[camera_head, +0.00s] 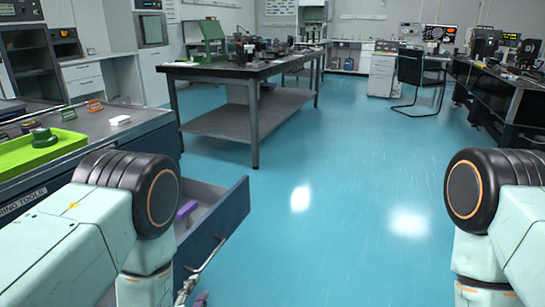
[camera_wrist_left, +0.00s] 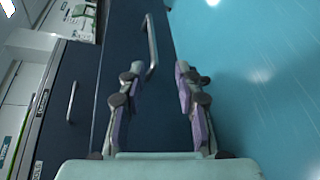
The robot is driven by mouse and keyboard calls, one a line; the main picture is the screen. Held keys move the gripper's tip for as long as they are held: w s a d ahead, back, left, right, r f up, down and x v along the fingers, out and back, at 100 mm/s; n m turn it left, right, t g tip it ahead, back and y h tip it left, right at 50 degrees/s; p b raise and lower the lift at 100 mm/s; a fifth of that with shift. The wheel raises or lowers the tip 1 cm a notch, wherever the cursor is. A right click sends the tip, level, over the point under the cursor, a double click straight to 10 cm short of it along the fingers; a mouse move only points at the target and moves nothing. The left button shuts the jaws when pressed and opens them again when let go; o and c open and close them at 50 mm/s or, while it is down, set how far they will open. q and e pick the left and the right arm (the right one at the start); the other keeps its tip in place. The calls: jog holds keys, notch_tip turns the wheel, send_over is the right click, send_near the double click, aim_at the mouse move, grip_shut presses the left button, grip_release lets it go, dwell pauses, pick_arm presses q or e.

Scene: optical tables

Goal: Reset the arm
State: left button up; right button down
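My left arm (camera_head: 150,215) comes in from the left in the head view. My left gripper (camera_wrist_left: 159,68) shows in the left wrist view, its two purple-padded fingers spread apart with nothing between them. A silver drawer handle (camera_wrist_left: 152,45) lies just past the fingertips, apart from them as far as I can tell. In the head view my forearm hides most of this gripper. My right arm (camera_head: 490,210) is bent at the right edge, and its gripper is out of view.
A dark blue drawer (camera_head: 225,215) stands open beside my left arm, with a purple item (camera_head: 187,210) inside. A green tray (camera_head: 40,150) lies on the cabinet top. A long dark table (camera_head: 225,72) stands ahead. The blue floor (camera_head: 330,180) between is clear.

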pick_arm(q)
jog(key=s+a+f+m+g+p, duration=0.1)
jog(key=s+f+m+g, duration=0.35)
jog(key=s+m, duration=0.25)
jog(key=s+a+f+m+g, duration=0.1)
jog(key=s+f+m+g, duration=0.35)
jog(key=s+m, duration=0.2)
jog(key=s+r+m+g+p, duration=0.2)
jog(key=s+m+g, duration=0.1)
jog(key=s, duration=0.5)
jog(key=s+r+m+g+p, duration=0.3)
jog(key=s+m, duration=0.2)
jog(key=s, duration=0.4)
jog(key=shift+s+a, duration=0.2)
jog(key=shift+a, duration=0.25)
jog(key=shift+f, duration=0.1)
jog(key=shift+o, duration=0.2)
